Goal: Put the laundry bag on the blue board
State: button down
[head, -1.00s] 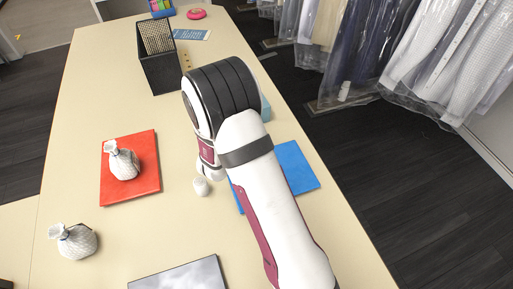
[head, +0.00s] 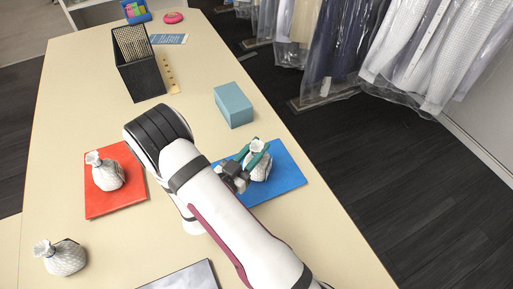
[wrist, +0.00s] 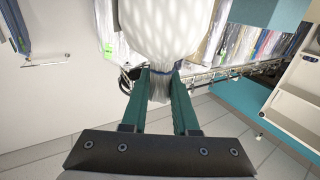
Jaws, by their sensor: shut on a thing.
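My gripper (head: 257,148) has teal fingers and is shut on the neck of a white patterned laundry bag (head: 261,168). In the head view the bag is upright over the blue board (head: 283,184); I cannot tell whether its base touches the board. In the wrist view the pale bag (wrist: 168,30) fills the top middle, its gathered neck between the fingers (wrist: 160,88). My arm covers part of the board's left side. A similar bag (head: 108,174) sits on the red board (head: 120,206) and another (head: 66,259) stands on the table at lower left.
A teal box (head: 234,106) stands just behind the blue board. A black mesh bin (head: 140,78) stands farther back on the table (head: 190,75). A grey-topped flat item (head: 185,278) lies at the front. Bagged garments (head: 340,50) hang beyond the right edge.

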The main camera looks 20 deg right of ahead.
jog(key=shift+f, duration=0.15)
jog(key=c, duration=0.7)
grip_release()
